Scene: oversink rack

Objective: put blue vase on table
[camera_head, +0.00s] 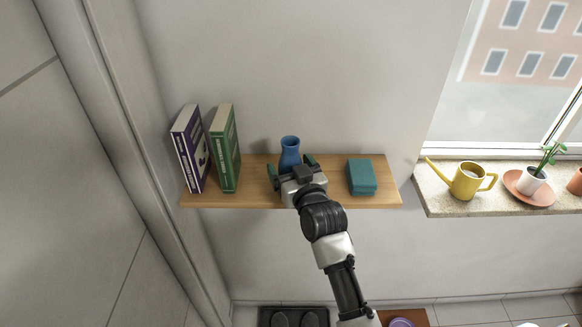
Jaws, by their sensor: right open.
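The blue vase (289,150) stands upright on a wooden wall shelf (257,197), near the shelf's middle. My right gripper (292,168) reaches in from below and is open. Its two dark green fingers are on the left and right of the vase. The gripper body hides the vase's lower part, and I cannot tell whether the fingers touch it. My left gripper is not in view. I cannot make out a table for certain; only a small brown surface (414,316) shows at the bottom edge.
On the shelf, a purple book (189,150) and a green book (225,150) stand at the left, and a teal box (361,177) lies right of the vase. A windowsill (440,197) at the right holds a yellow watering can (467,181) and a potted plant (532,180).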

